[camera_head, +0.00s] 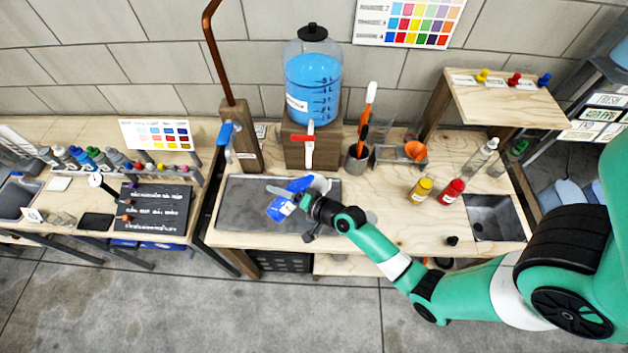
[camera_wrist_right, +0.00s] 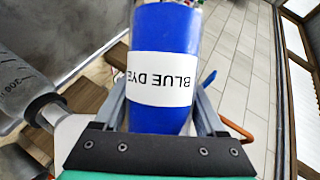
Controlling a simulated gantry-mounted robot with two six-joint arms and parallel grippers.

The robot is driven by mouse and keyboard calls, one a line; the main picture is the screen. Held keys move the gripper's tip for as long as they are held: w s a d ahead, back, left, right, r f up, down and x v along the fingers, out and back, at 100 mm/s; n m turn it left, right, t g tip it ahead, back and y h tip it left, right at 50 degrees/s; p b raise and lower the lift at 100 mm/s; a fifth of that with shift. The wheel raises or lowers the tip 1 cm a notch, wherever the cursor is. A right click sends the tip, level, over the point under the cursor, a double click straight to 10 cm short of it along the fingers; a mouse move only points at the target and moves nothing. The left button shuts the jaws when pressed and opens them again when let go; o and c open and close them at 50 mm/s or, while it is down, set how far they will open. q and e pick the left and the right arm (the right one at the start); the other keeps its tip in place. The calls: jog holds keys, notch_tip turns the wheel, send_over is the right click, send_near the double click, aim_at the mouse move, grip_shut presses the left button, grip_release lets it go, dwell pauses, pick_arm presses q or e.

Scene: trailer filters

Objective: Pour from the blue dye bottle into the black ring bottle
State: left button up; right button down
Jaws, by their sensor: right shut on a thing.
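The blue dye bottle (camera_head: 277,210) is in my right gripper (camera_head: 307,203), above the grey sink tray. It looks tilted. In the right wrist view the blue dye bottle (camera_wrist_right: 165,35) fills the middle, with its "BLUE DYE" label upside down between the two fingers of my right gripper (camera_wrist_right: 162,95). A clear vessel (camera_head: 320,184) stands just behind the gripper, partly hidden. A graduated cylinder-like vessel (camera_wrist_right: 22,85) also shows at the left of the right wrist view. My left gripper is not in view.
The grey sink tray (camera_head: 240,215) lies below the large blue-filled jar (camera_head: 313,80) and its red tap (camera_head: 310,145). Yellow (camera_head: 421,189) and red (camera_head: 452,192) bottles stand to the right. A small black cap (camera_head: 452,241) lies near the front edge.

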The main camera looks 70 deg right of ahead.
jog(key=shift+w+a+m+y+b, duration=0.15)
jog(key=shift+m+y+b, duration=0.2)
jog(key=shift+b, duration=0.5)
dwell(1.1)
jog(key=shift+a+r+m+t, duration=0.25)
jog(key=shift+r+m+t, duration=0.2)
jog(key=shift+r, duration=0.15)
dwell(1.7)
